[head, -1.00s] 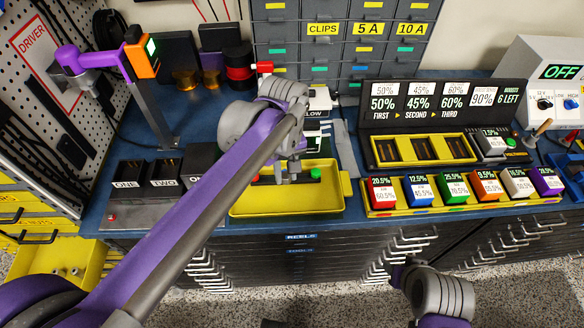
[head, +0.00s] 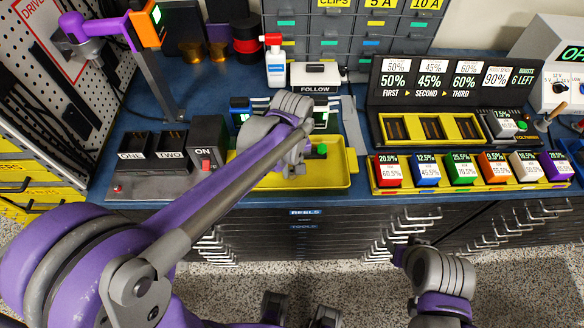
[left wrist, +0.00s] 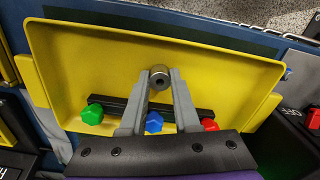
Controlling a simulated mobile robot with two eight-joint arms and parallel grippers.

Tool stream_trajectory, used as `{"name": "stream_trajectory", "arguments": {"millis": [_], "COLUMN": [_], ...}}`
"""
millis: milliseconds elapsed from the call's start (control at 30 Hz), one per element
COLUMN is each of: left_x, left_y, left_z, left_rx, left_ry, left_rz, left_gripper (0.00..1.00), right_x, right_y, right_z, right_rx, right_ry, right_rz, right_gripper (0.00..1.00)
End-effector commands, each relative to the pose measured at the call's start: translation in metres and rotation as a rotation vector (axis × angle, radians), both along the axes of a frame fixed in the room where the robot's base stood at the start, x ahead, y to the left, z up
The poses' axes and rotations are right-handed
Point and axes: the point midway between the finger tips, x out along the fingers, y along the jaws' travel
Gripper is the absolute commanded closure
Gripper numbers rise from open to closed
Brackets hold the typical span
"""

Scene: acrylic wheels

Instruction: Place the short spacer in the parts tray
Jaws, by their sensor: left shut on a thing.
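The yellow parts tray (head: 335,178) lies at the front of the bench and fills much of the left wrist view (left wrist: 225,65). My left gripper (head: 293,168) is over the tray. In the left wrist view its two fingers (left wrist: 160,84) are shut on a small grey ring-shaped spacer (left wrist: 160,74), held at the tips with its hole showing. I cannot tell whether the spacer touches the tray floor. A dark bar with green (left wrist: 92,114), blue (left wrist: 154,122) and red (left wrist: 209,125) knobs lies in the tray beside the fingers. My right forearm shows at lower right; its fingers are not visible.
A black box with an ON switch (head: 207,155) stands left of the tray. A yellow rack (head: 440,184) of coloured blocks stands to its right. A white bottle with a red top (head: 275,68) and a FOLLOW box (head: 314,78) stand behind. Drawers run below the bench edge.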

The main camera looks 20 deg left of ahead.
Motion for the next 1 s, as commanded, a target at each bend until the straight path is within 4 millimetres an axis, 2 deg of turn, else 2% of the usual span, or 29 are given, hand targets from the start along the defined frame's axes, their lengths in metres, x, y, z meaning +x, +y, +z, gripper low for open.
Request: {"name": "stream_trajectory", "arguments": {"millis": [167, 200, 367, 633, 767, 867, 1000], "left_x": [0.000, 0.000, 0.000, 0.000, 0.000, 0.000, 0.000], "left_y": [0.000, 0.000, 0.000, 0.000, 0.000, 0.000, 0.000], "left_z": [-0.004, -0.004, -0.003, -0.003, 0.006, 0.021, 0.052], "left_rx": [0.000, 0.000, 0.000, 0.000, 0.000, 0.000, 0.000], "left_ry": [0.000, 0.000, 0.000, 0.000, 0.000, 0.000, 0.000], "left_rz": [0.000, 0.000, 0.000, 0.000, 0.000, 0.000, -0.001], "left_gripper": [1.00, 0.68, 0.40, 0.40, 0.40, 0.40, 0.40], "right_x": [-0.001, -0.001, -0.001, -0.001, 0.000, 0.001, 0.002], "right_y": [0.000, 0.000, 0.000, 0.000, 0.000, 0.000, 0.000], "right_z": [-0.003, -0.004, -0.003, -0.002, 0.002, 0.003, 0.007], "right_rx": [0.000, 0.000, 0.000, 0.000, 0.000, 0.000, 0.000], "right_ry": [0.002, 0.002, 0.001, 0.001, -0.001, -0.002, -0.004], "right_rz": [0.000, 0.000, 0.000, 0.000, 0.000, 0.000, 0.000], "right_gripper": [0.55, 0.55, 0.55, 0.55, 0.55, 0.55, 0.55]}}
